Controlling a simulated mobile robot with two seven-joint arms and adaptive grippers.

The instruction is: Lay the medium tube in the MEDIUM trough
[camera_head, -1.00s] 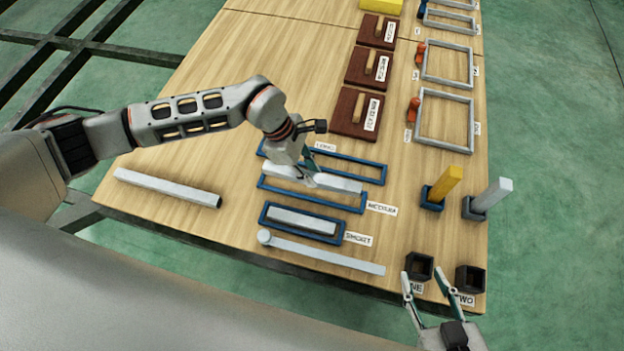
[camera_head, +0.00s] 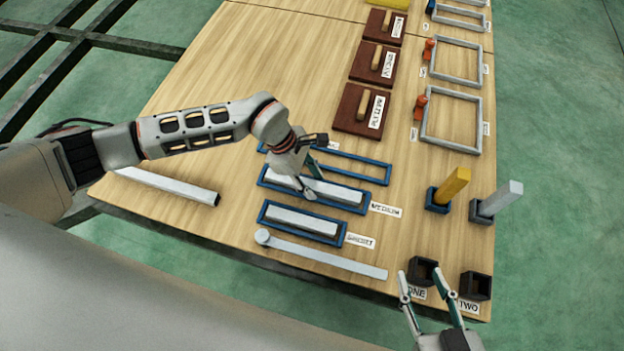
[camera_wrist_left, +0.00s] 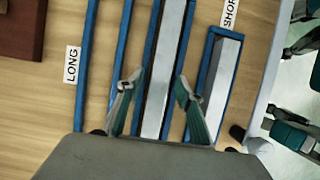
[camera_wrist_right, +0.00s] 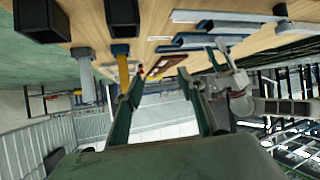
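The medium tube (camera_head: 340,192), a light grey square bar, lies inside the blue MEDIUM trough (camera_head: 335,206) beside the MEDIUM label (camera_head: 386,210). In the left wrist view the tube (camera_wrist_left: 163,70) runs lengthwise between the blue walls. My left gripper (camera_head: 304,192) is right over the trough; in its wrist view (camera_wrist_left: 156,92) its fingers are apart, one on each side of the trough, not closed on the tube. The gripper hides part of the tube in the head view. My right gripper (camera_head: 432,298) is open and empty by the ONE and TWO sockets.
The SHORT trough (camera_head: 270,228) holds a short bar. The LONG trough (camera_head: 372,177) is behind and looks empty. A long square tube (camera_head: 165,186) lies at left, and a round-ended bar (camera_head: 320,256) near the front edge. Yellow (camera_head: 452,186) and grey (camera_head: 500,200) posts stand at right.

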